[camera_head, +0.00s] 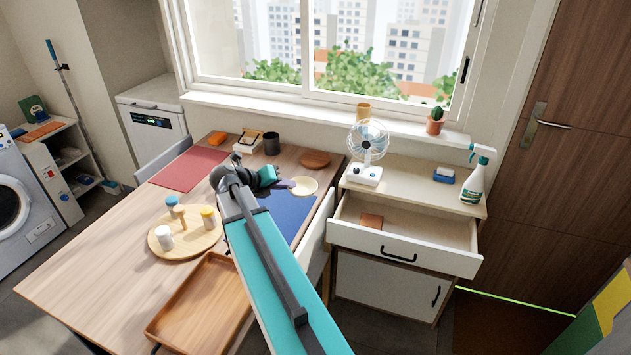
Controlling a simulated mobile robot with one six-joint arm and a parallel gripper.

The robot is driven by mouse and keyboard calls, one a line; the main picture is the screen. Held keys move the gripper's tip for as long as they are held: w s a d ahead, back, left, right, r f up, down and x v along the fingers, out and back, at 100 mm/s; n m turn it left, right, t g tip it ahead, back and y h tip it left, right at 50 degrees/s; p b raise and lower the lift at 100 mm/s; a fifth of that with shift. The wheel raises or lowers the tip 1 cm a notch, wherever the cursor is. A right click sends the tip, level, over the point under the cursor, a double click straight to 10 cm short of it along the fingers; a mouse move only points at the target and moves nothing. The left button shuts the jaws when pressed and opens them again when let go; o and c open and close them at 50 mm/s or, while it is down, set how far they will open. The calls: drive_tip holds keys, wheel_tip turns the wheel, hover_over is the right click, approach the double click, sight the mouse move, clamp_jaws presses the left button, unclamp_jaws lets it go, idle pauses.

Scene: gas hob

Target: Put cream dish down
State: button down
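The cream dish (306,187) is a small, pale round dish near the right edge of the wooden table, by the far part of the blue placemat (297,213). My gripper (289,185) reaches across the table from the front, and its fingers meet the dish's left rim. The gripper appears shut on that rim. The fingertips are small and partly merge with the dish, and I cannot tell how high the dish is above the mat.
A round board (190,245) with several shakers stands left of my arm, and a wooden tray (200,306) lies in front. A brown round coaster (315,159) is behind the dish. An open drawer (405,249) juts out at right.

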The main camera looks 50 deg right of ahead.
drive_tip(key=w+a+r+n+t+y+p, duration=0.1)
drive_tip(key=w+a+r+n+t+p, duration=0.1)
drive_tip(key=a, duration=1.2)
drive_tip(key=w+a+r+n+t+p, duration=0.3)
drive_tip(key=a+r, duration=0.1)
drive_tip(key=a, duration=1)
drive_tip(key=w+a+r+n+t+y+p, duration=0.1)
drive_tip(key=w+a+r+n+t+p, duration=0.1)
drive_tip(key=a, duration=1.1)
drive_tip(key=shift+w+a+r+n+t+y+p, duration=0.3)
drive_tip(key=shift+a+r+n+p, duration=0.15)
drive_tip(key=shift+r+p, duration=0.25)
